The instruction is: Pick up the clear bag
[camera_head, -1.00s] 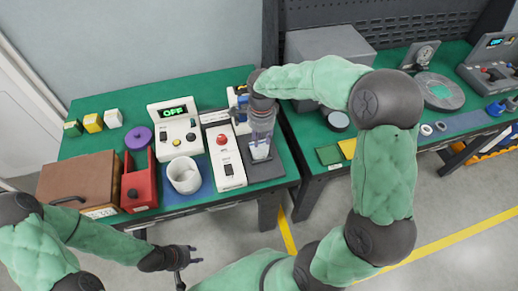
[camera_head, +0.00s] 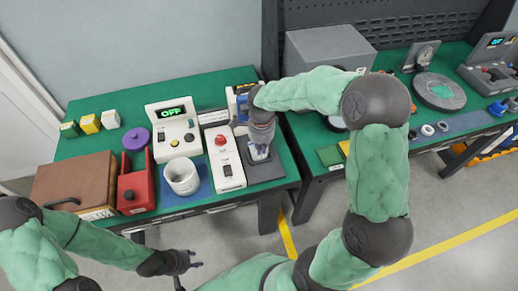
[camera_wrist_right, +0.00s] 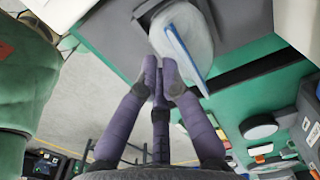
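The clear bag (camera_head: 258,152), whitish with a blue strip, is on a dark pad (camera_head: 268,170) at the right end of the near bench. It also shows in the right wrist view (camera_wrist_right: 188,38), with the blue strip along it. My right gripper (camera_head: 261,140) is down over the bag from above, its fingers partly covering it. In the right wrist view the purplish fingertips (camera_wrist_right: 160,72) are close together at the bag's near edge; I cannot tell whether they pinch it. My left gripper (camera_head: 189,271) is open and empty, in front of the bench.
A white box with a red button (camera_head: 226,165) stands just left of the pad. Further left are a white cup (camera_head: 182,176), a display unit reading OFF (camera_head: 174,130), a red holder (camera_head: 136,188) and a brown case (camera_head: 76,187). A second bench (camera_head: 420,135) is at right.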

